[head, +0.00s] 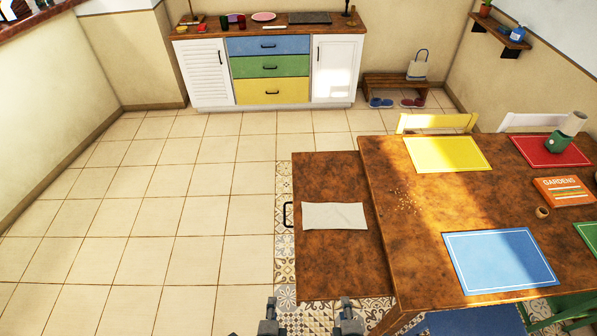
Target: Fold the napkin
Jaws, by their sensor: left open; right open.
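A white napkin (335,216) lies flat on a lower brown wooden surface (330,270) beside the main table. It is a wide, short strip; I cannot tell whether it is folded. My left gripper (270,312) is at the bottom edge of the head view, open and empty. My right gripper (347,312) is a little to its right, also open and empty. Both are on the near side of the napkin and apart from it.
The higher dining table (400,250) stands to the right, with a yellow placemat (447,154), a blue placemat (500,262), a red placemat (535,146), a book (563,191) and crumbs (405,199). A black handle (288,214) sticks out at left. Tiled floor (150,230) is clear.

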